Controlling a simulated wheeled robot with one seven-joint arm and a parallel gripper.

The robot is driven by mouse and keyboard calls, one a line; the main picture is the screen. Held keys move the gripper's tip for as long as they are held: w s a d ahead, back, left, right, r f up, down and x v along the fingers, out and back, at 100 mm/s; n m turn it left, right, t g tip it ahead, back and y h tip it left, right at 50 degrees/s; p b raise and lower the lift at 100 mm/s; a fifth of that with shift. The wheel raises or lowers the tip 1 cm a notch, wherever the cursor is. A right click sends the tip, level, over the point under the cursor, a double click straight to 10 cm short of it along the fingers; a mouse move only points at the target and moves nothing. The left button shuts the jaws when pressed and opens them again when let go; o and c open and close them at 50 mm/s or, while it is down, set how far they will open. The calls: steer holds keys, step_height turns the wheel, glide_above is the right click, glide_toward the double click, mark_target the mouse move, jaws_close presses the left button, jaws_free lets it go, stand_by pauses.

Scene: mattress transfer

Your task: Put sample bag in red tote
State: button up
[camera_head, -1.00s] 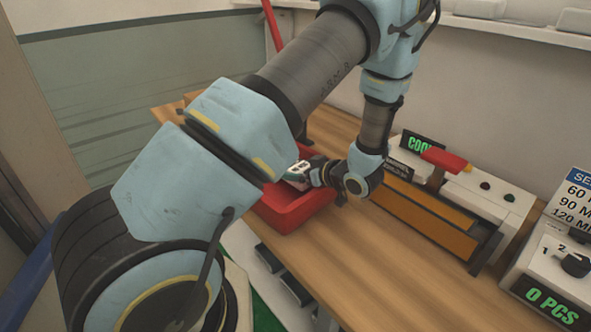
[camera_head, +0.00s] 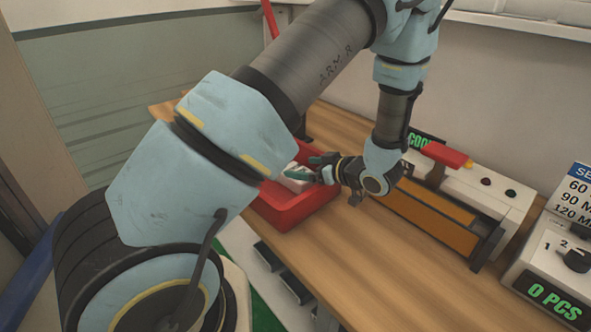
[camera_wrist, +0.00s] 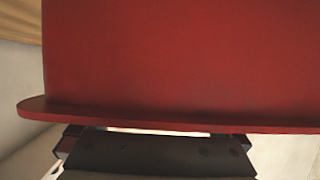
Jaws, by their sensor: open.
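The red tote (camera_head: 290,222) stands on the wooden bench, partly hidden behind my arm. The white sample bag (camera_head: 296,180) shows in small part inside the tote, near its right side; my arm hides the rest. My gripper (camera_head: 318,167) is at the tote's right side, with its fingers open and pointing left over the bag. I cannot tell whether a finger still touches it. In the wrist view a red surface, seemingly the tote wall (camera_wrist: 180,60), fills most of the picture. The dark gripper (camera_wrist: 158,150) shows below its rim.
A white sealer (camera_head: 480,190) with a red handle and orange bed stands right of my gripper. A white control box (camera_head: 550,262) reading 0 PCS is at the far right. The bench front (camera_head: 385,285) is clear wood.

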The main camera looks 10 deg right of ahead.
steer(key=b+v, duration=0.2)
steer(key=v, duration=0.6)
steer(key=w+a+r+m+h, duration=0.1)
steer(key=w+h, duration=0.1)
steer(key=w, duration=0.1)
steer(key=w+a+r+m+g+h, duration=0.1)
steer(key=w+h, duration=0.2)
steer(key=w+a+r+m+h, duration=0.1)
steer(key=w+h, duration=0.2)
steer(key=w, duration=0.1)
steer(key=shift+w+a+r+g+p, duration=0.15)
steer(key=shift+a+r+g+p, duration=0.15)
steer(key=shift+a+r+g, duration=0.1)
steer(key=s+a+r+m+g, duration=0.1)
steer(key=s+a+m+g, duration=0.1)
steer(key=s+a, duration=0.6)
steer(key=s+a+m+g, duration=0.3)
steer(key=s+a+g, duration=0.2)
steer(key=a, duration=0.7)
steer(key=s, duration=0.2)
steer(key=shift+s+r, duration=0.35)
